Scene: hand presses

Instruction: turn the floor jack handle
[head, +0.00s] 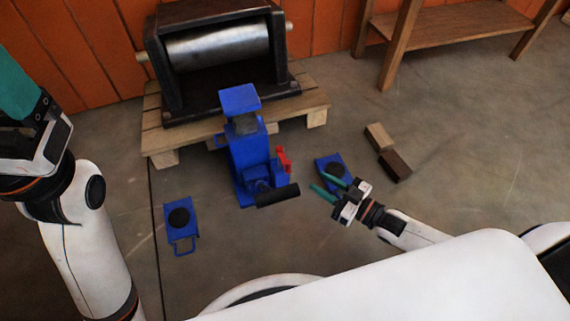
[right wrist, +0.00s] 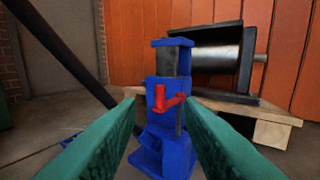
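The blue floor jack (head: 246,150) stands upright on the floor in front of the pallet. A black handle bar (head: 278,195) sticks out at its lower front, and a red crank-shaped part (head: 284,160) is on its right side. In the right wrist view the jack (right wrist: 165,150) is straight ahead, with the red part (right wrist: 162,99) between the fingers in the picture. My right gripper (head: 321,183) is open and empty, right of the jack and apart from it. My left gripper (head: 18,95) is at the left edge, far from the jack; its fingers show only partly.
Blue dollies with black round pads lie left (head: 180,217) and right (head: 327,164) of the jack; my right gripper is over the right one. A heavy roller machine (head: 220,50) stands on a wooden pallet (head: 158,139) behind. Wooden blocks (head: 378,136) and a bench (head: 450,22) are at right.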

